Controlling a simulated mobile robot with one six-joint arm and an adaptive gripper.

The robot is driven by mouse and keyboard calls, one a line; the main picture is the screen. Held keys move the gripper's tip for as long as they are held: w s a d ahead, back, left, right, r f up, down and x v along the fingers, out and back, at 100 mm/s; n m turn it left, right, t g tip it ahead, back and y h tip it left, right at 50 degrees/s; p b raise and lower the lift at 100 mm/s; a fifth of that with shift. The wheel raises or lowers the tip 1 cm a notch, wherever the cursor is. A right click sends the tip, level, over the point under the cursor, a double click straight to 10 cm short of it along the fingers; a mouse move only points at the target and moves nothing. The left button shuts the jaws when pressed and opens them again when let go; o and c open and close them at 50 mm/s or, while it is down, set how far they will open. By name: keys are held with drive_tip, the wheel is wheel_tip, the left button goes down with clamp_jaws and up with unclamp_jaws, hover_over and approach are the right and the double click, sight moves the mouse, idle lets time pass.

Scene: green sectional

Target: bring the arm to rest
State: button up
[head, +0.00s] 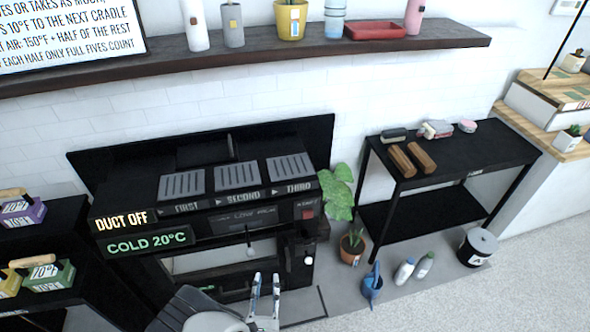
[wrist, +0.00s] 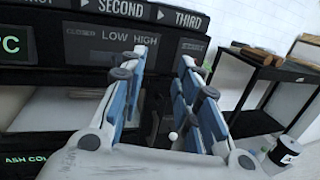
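My gripper (head: 265,296) is at the bottom of the head view, in front of the black stove-like unit (head: 145,221). In the wrist view my gripper (wrist: 168,75) has its two blue-padded fingers apart, with nothing between them. The three grated cradles marked FIRST (head: 182,185), SECOND (head: 236,176) and THIRD (head: 290,167) are empty on top. The unit's signs read DUCT OFF (head: 122,220) and COLD 20°C (head: 150,242).
A black side table (head: 450,150) at right holds two wooden blocks (head: 411,160) and small items. A plant pot (head: 352,248), blue watering can (head: 372,285), bottles (head: 404,271) and a bin (head: 478,247) stand on the floor. A dark rack with labelled weights (head: 48,274) is at left.

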drive_tip(key=w+d+r+m+g+h, duration=0.2)
drive_tip(key=d+r+m+g+h, duration=0.2)
drive_tip(key=d+r+m+h, duration=0.5)
drive_tip(key=w+d+r+m+g+h, duration=0.4)
drive_tip(key=d+r, duration=0.3)
drive_tip(key=r, duration=0.4)
drive_tip(key=s+d+r+m+g+y, duration=0.3)
drive_tip(key=s+d+r+m+g, duration=0.3)
drive_tip(key=s+m, duration=0.2)
drive_tip(key=s+d+r+m+g+y, duration=0.2)
drive_tip(key=s+d+r+m+g, duration=0.4)
drive_tip(key=s, duration=0.3)
drive_tip(key=s+a+r+m+t+y, duration=0.5)
drive_tip(key=a+m+t+y, duration=0.1)
drive_tip(key=m+y, duration=0.2)
drive_tip(key=shift+s+r+y, duration=0.25)
drive_tip(key=shift+s+y, duration=0.05)
drive_tip(key=shift+s, duration=0.1)
